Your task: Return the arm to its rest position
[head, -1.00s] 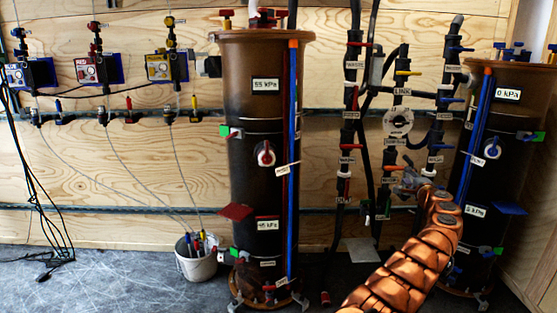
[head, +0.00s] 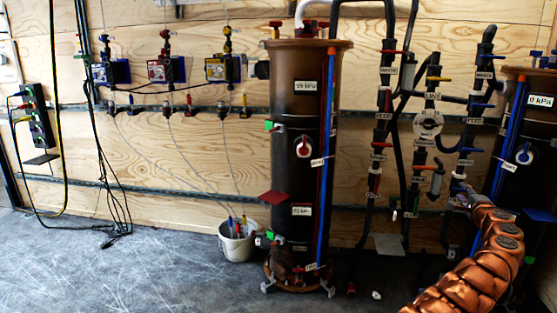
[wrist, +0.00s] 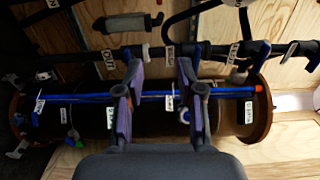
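My arm, in a copper-coloured sleeve (head: 480,265), reaches up from the lower right of the head view. Its end lies in front of the pipes between the two brown filter columns, and the gripper is too small and cluttered there to read. In the wrist view my gripper (wrist: 160,82) shows two purple-and-grey fingers spread apart, with nothing held between them. Behind them a dark filter column with a blue tube (wrist: 228,93) lies sideways across the picture. I cannot tell how far the fingers are from it.
The left filter column (head: 305,95) stands mid-view; the right filter column (head: 541,130) is at the right edge. A white bucket (head: 237,247) stands on the floor beside the left one. Valved pipes (head: 383,100) run between the columns.

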